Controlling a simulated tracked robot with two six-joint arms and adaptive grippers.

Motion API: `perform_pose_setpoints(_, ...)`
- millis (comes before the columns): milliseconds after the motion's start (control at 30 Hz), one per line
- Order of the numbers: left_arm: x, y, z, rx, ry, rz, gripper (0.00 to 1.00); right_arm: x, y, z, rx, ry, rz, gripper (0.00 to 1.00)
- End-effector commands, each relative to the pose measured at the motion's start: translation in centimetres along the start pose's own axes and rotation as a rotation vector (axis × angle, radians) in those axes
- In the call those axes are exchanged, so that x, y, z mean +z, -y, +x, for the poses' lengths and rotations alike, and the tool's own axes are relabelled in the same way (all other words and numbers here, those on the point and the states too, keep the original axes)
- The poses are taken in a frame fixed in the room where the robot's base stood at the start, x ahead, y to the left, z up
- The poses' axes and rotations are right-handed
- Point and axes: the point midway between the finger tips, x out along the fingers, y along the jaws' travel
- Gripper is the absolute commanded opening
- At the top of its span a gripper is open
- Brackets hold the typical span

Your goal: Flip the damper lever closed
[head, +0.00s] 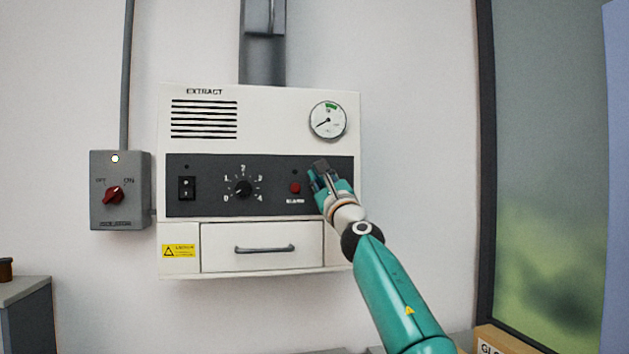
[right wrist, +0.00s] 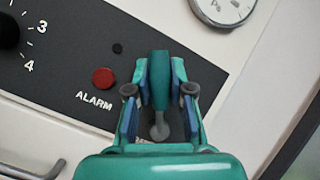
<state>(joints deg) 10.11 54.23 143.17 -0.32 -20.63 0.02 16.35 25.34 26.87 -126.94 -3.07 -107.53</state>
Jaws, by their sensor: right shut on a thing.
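The damper lever (right wrist: 160,78) has a teal grip and a grey rounded foot. In the right wrist view it stands between my fingers, with its grip end towards the top of the picture and its foot lower down. My right gripper (head: 322,178) is at the right end of the dark control panel, just right of the red alarm button (head: 295,187). It is shut on the lever, with one finger on each side of the grip. In the head view the gripper hides most of the lever. Any marking beside the lever is mostly covered. My left gripper is not in view.
The white extract unit (head: 273,119) has a gauge (head: 328,120), a rotary knob (head: 243,187), a rocker switch (head: 187,189) and a drawer handle (head: 264,249) near the panel. A grey isolator box (head: 120,215) hangs to the left. A dark window frame (head: 485,150) stands at right.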

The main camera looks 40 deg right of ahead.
Motion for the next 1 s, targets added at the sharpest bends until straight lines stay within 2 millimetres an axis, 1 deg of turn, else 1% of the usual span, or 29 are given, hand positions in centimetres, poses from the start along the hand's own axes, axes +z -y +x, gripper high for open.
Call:
perform_pose_setpoints(33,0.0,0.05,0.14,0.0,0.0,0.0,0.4,-0.63,-0.39,-0.05,0.009,-0.009,-0.001,0.0)
perform_pose_setpoints(333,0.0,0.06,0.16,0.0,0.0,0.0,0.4,-1.0,-0.89,-0.04,0.02,-0.016,-0.002,0.0)
perform_pose_setpoints(367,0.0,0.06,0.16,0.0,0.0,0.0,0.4,-1.03,-0.94,-0.03,0.021,-0.017,-0.002,0.24)
perform_pose_setpoints(500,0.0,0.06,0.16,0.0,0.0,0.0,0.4,-1.02,-0.98,-0.02,0.022,-0.016,-0.003,0.47)
perform_pose_setpoints(1000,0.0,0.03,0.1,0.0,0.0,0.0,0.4,-0.68,-0.67,-0.05,0.017,-0.013,-0.001,0.47)
